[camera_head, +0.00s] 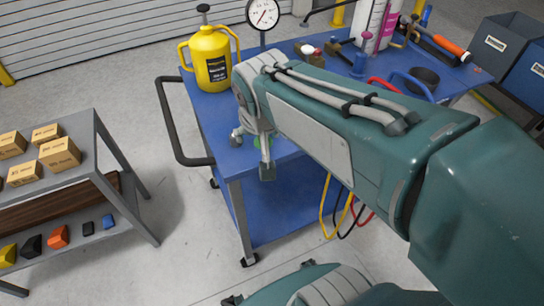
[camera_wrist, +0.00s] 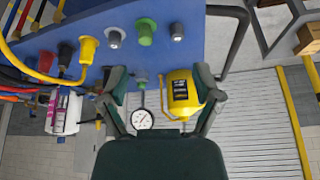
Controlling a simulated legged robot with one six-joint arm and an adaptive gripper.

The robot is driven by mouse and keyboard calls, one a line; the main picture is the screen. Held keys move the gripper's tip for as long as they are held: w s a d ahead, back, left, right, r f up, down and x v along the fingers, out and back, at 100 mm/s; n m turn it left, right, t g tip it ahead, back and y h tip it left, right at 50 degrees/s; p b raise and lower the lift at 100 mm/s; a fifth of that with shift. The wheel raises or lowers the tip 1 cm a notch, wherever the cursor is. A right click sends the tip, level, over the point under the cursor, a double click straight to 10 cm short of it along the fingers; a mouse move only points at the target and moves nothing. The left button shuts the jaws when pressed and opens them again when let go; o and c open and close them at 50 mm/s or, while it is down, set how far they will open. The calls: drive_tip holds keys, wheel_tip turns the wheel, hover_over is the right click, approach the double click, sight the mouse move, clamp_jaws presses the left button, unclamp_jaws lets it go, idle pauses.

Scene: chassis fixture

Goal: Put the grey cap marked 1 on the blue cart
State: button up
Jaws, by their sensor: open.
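The blue cart (camera_head: 215,115) stands in the middle of the head view, and its blue top (camera_wrist: 215,55) fills the upper middle of the wrist view. In the wrist view a grey cap (camera_wrist: 114,39) stands left of a green cap (camera_wrist: 146,31), and another grey piece (camera_wrist: 177,32) stands right of it. I cannot read a number on either grey one. My gripper (camera_wrist: 160,77) is open, with its fingers spread and nothing held between them.
A yellow canister (camera_head: 210,58) and a dial gauge (camera_head: 263,14) stand at the cart's back. Red (camera_wrist: 46,60), black and yellow (camera_wrist: 87,49) fittings with hoses crowd the cart. A grey shelf (camera_head: 85,150) with boxes stands left, with clear floor between.

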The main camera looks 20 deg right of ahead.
drive_tip(key=s+n+y, duration=0.1)
drive_tip(key=s+n, duration=0.1)
drive_tip(key=s, duration=0.7)
drive_tip(key=shift+s+a+r+n+t, duration=0.15)
drive_tip(key=shift+r+n+t, duration=0.15)
drive_tip(key=shift+t, duration=0.1)
